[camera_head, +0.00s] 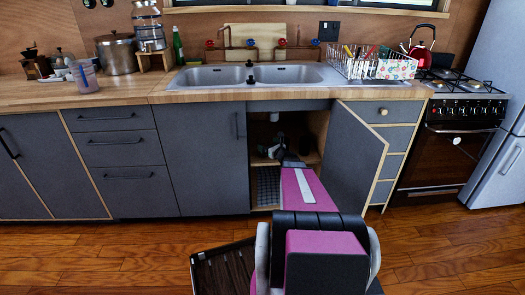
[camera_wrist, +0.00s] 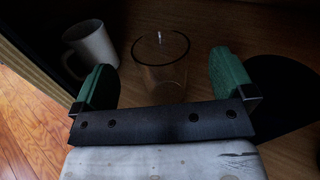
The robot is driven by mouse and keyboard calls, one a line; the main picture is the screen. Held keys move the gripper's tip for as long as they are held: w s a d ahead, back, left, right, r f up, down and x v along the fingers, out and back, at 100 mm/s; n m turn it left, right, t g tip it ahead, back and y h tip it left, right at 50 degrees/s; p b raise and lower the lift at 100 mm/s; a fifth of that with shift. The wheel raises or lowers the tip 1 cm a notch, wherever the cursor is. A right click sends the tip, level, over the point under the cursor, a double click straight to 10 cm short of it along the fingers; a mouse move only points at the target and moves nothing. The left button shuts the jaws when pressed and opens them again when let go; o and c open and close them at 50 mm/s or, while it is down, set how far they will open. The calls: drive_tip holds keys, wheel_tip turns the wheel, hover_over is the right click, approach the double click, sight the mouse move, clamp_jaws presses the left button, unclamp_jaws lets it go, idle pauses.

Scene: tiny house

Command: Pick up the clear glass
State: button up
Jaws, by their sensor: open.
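The clear glass (camera_wrist: 160,72) stands upright on a wooden shelf, in the middle of the wrist view. My gripper (camera_wrist: 162,85) is open, with one green finger on each side of the glass's lower part as seen in the picture. The glass shows between and slightly beyond the fingertips; I cannot tell how far it lies between them. In the head view my arm reaches into the open cabinet under the sink, and my gripper (camera_head: 272,150) shows small and dark there. The glass cannot be made out in that view.
A white mug (camera_wrist: 92,45) stands left of the glass, close to the left finger. A dark round object (camera_wrist: 282,95) lies to the right, near the right finger. The open cabinet door (camera_head: 352,155) stands right of my arm. The cabinet interior is dark.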

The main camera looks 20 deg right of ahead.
sight(263, 141)
drive_tip(key=x, duration=0.4)
drive_tip(key=shift+w+a+f, duration=0.1)
drive_tip(key=shift+w, duration=0.3)
drive_tip(key=c, duration=1.4)
